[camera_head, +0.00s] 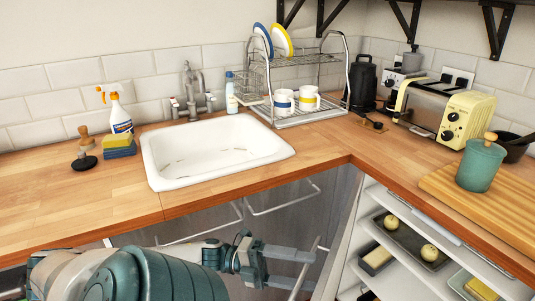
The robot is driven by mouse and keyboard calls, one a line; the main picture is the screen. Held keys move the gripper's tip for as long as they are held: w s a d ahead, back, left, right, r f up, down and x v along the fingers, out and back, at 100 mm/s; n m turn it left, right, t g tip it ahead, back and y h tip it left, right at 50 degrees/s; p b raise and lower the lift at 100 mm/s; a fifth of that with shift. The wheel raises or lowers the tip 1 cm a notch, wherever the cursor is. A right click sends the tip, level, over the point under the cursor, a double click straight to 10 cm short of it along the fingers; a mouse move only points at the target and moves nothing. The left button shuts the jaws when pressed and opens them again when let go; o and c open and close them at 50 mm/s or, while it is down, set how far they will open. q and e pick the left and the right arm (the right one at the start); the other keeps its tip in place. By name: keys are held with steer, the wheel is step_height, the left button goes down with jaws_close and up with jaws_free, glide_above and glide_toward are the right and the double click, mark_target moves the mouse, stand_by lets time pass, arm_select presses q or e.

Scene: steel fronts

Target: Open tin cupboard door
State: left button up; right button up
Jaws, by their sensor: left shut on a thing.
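My left gripper (312,269) reaches in from the left below the counter edge, with its fingers pointing right. It is shut on a slim upright metal bar handle (317,243), which runs between its fingers and out of the bottom of the picture. Grey steel cupboard fronts (318,206) lie behind it under the corner of the counter. How far the door that carries this handle stands open is hard to tell. My right gripper is not in view.
Horizontal bar handles (285,203) stick out under the sink (215,150). To the right are open white shelves holding a dark tray (412,238) with round yellowish items.

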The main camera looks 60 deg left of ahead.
arm_select(q)
steer(key=shift+s+d+p+v, duration=0.1)
steer(key=shift+p+v, duration=0.05)
steer(key=shift+v, duration=0.7)
steer(key=shift+s+d+p+v, duration=0.1)
steer(key=shift+s+v, duration=0.05)
steer(key=shift+v, duration=0.7)
steer(key=shift+s+d+p+v, duration=0.1)
steer(key=shift+p+v, duration=0.05)
steer(key=shift+v, duration=0.7)
steer(key=c, duration=0.5)
steer(key=shift+v, duration=1.15)
steer(key=shift+s+d, duration=0.1)
steer(key=shift+s, duration=0.1)
steer(key=shift+p, duration=0.45)
steer(key=shift+o, duration=0.5)
